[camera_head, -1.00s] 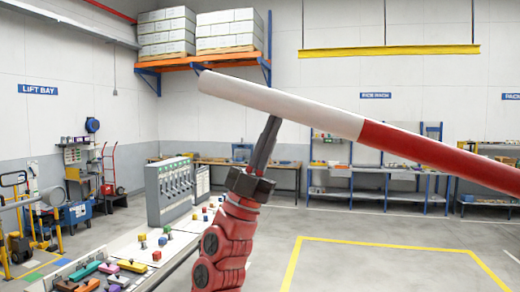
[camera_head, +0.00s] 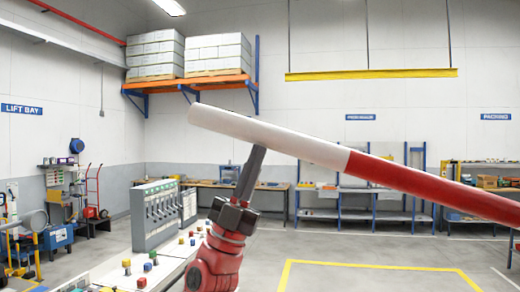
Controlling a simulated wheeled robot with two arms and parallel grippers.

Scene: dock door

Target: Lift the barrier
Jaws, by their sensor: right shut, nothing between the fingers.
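The barrier (camera_head: 275,138) is a round pole with a white end and a red section. It slants across the camera_head view, its white end high at the left and its red part lower at the right edge. My right gripper (camera_head: 257,150) comes up from below on a red arm. Its dark fingers are shut with nothing between them. The fingertips are at the underside of the white section; I cannot tell for sure whether they touch it. The barrier's pivot is out of view. My left gripper is not in view.
A control panel with levers (camera_head: 160,213) stands on a bench with coloured knobs at the lower left. Shelves (camera_head: 340,200) and a workbench line the back wall. An orange rack (camera_head: 190,83) holds white boxes. The floor inside the yellow outline (camera_head: 375,266) is clear.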

